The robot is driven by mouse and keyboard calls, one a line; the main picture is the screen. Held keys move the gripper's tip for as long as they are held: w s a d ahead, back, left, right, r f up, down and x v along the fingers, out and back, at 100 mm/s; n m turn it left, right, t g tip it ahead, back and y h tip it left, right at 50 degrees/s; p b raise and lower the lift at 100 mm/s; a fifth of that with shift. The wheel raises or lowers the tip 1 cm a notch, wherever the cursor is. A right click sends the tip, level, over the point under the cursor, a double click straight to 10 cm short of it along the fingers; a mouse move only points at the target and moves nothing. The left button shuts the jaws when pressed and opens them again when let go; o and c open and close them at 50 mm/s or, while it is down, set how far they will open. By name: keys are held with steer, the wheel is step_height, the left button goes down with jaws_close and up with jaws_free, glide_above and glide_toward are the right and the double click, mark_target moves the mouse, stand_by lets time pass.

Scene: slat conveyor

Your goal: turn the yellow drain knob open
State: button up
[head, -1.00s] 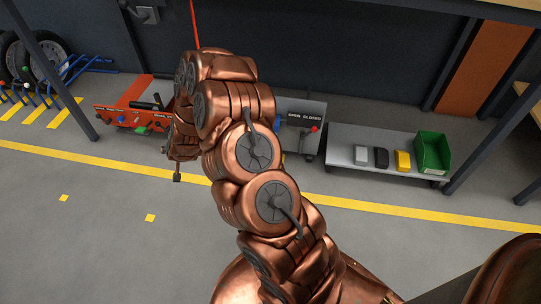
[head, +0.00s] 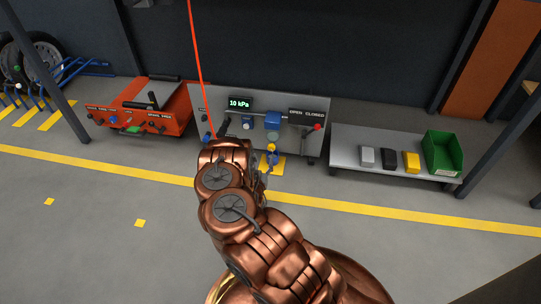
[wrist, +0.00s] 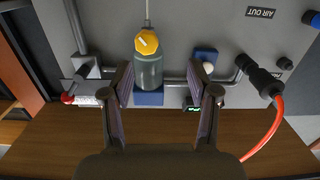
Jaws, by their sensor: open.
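The yellow drain knob (wrist: 147,42) sits on the end of a grey cylindrical bowl (wrist: 149,71) in the wrist view, with a pale line mark on its face. In the head view the knob (head: 271,147) is small, below a blue unit (head: 272,120) on the grey panel. My gripper (wrist: 167,75) is open and empty, its fingers pointing toward the panel. In the wrist view the knob appears beyond the fingertips, left of the middle of the gap, with no visible contact. In the head view my arm hides most of the gripper.
A red hose (wrist: 270,130) joins a black fitting on the panel. A red-tipped lever (head: 318,127) stands at the panel's right under OPEN CLOSED. A low grey bench (head: 350,159) holds small blocks and a green bin (head: 443,152). An orange cart (head: 140,105) is at left.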

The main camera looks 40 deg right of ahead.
mark_target(271, 149)
steer(key=shift+h, duration=0.4)
steer(key=b+x, duration=0.1)
steer(key=x, duration=0.1)
steer(key=s+b+x, duration=0.1)
steer(key=x, duration=0.2)
steer(key=d+x, duration=0.1)
steer(key=x, duration=0.2)
steer(key=shift+s+f+b, duration=0.1)
steer(key=shift+s+b, duration=0.15)
steer(key=shift+b, duration=0.15)
jaws_close()
